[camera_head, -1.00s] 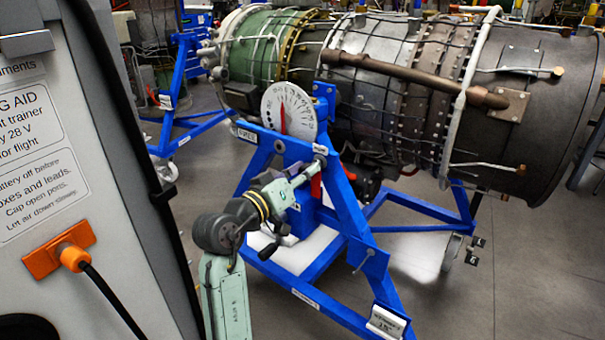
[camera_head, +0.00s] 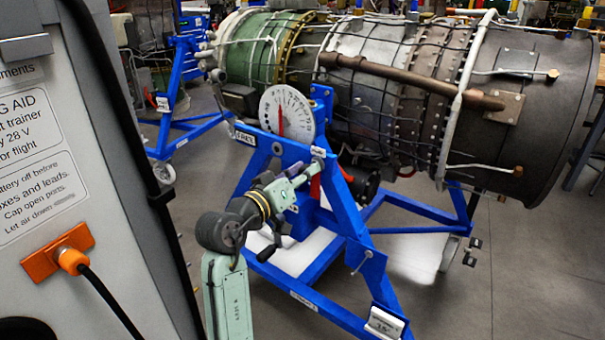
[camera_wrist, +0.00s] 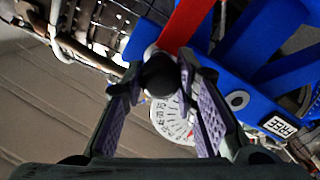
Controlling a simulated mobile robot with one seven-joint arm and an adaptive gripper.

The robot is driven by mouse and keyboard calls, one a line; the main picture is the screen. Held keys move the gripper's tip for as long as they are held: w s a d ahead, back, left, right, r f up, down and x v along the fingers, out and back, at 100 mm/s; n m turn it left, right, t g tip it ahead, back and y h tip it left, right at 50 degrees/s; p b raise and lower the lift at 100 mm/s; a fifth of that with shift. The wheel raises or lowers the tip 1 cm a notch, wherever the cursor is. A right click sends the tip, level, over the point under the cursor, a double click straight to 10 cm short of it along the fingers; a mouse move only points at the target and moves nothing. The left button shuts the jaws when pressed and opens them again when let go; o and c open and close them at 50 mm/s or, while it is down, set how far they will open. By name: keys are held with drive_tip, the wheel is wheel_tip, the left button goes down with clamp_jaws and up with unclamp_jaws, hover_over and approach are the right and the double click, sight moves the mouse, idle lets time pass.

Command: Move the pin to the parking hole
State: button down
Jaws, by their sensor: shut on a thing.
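The pin shows in the wrist view as a dark round knob (camera_wrist: 160,76) between my fingertips. My gripper (camera_wrist: 161,72) is shut on it, with purple-padded fingers on both sides. A red streamer (camera_wrist: 184,25) hangs by the knob; the pin's shank is hidden. In the head view my gripper (camera_head: 313,168) is at the blue stand's upper bar, below the dial (camera_head: 287,112) with its red pointer. A grey-rimmed hole (camera_wrist: 237,100) shows in the blue bar right of my fingers, beside a white label (camera_wrist: 279,126) too small to read surely. I cannot tell whether the pin sits in a hole.
The blue stand (camera_head: 345,215) carries a large turbine engine (camera_head: 400,90) behind my arm. A grey cabinet (camera_head: 75,150) with an orange plug and black cable fills the left side. A small handle (camera_head: 362,262) sticks out of the stand's leg.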

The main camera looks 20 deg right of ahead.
drive_tip(key=c, duration=1.8)
unclamp_jaws()
drive_tip(key=shift+d+r, duration=0.15)
drive_tip(key=o, duration=0.3)
drive_tip(key=shift+w+d, duration=0.1)
drive_tip(key=shift+d, duration=0.1)
drive_tip(key=o, duration=0.3)
drive_tip(key=shift+a, duration=0.15)
drive_tip(key=shift+f, duration=0.2)
drive_tip(key=shift+o, duration=0.7)
drive_tip(key=shift+a, duration=0.15)
drive_tip(key=v, duration=0.7)
drive_tip(key=shift+b, duration=0.3)
